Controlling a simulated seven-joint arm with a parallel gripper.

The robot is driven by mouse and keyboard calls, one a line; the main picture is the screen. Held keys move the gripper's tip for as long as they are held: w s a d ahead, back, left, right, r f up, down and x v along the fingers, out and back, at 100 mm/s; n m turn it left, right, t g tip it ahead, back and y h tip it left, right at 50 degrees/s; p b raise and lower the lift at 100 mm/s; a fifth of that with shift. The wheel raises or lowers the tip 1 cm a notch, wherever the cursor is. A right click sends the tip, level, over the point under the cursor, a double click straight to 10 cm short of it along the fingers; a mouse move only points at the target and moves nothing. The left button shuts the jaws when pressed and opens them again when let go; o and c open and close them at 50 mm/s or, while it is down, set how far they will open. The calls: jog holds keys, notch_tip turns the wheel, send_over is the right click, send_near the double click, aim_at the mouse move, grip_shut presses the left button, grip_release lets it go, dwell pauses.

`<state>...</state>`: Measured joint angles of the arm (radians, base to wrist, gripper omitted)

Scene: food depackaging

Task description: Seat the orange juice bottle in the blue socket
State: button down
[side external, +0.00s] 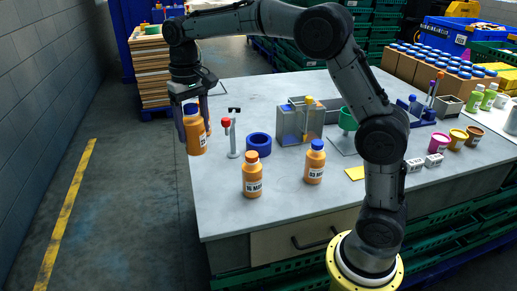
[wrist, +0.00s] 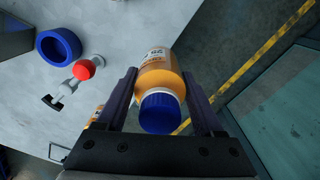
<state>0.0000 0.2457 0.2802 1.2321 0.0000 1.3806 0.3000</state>
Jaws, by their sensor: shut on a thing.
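My gripper (side external: 195,117) is shut on an orange juice bottle (side external: 196,136), held raised at the table's left edge in the side view. In the wrist view the bottle (wrist: 159,68), with a blue cap and white label, sits between the two fingers, and floor shows behind it. The blue socket (side external: 259,144) is a thick ring on the table, to the right of the held bottle and apart from it. It shows at the upper left of the wrist view (wrist: 58,47), with an empty centre.
A red-topped stand (side external: 232,138) is between the held bottle and the socket. Two more orange bottles, one nearer (side external: 252,178) and one to its right (side external: 314,164), stand upright in front. A grey box-like fixture (side external: 294,124) stands behind the socket. The table's back left is clear.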

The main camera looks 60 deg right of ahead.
notch_tip(320, 180, up, 13)
jog(key=s+d+m, duration=0.6)
jog(key=s+d, duration=1)
jog(key=s, duration=0.1)
notch_tip(320, 180, down, 11)
jog(key=shift+w+d+f, duration=1.2)
jog(key=shift+w+f, duration=0.8)
jog(key=shift+f, duration=0.2)
jog(key=shift+w+d+f, duration=1.25)
jog(key=shift+w+f, duration=0.7)
jog(key=shift+f, duration=0.25)
jog(key=shift+w+d+f, duration=1.2)
jog(key=shift+w+f, duration=0.8)
jog(key=shift+f, duration=0.2)
jog(key=shift+f, duration=0.1)
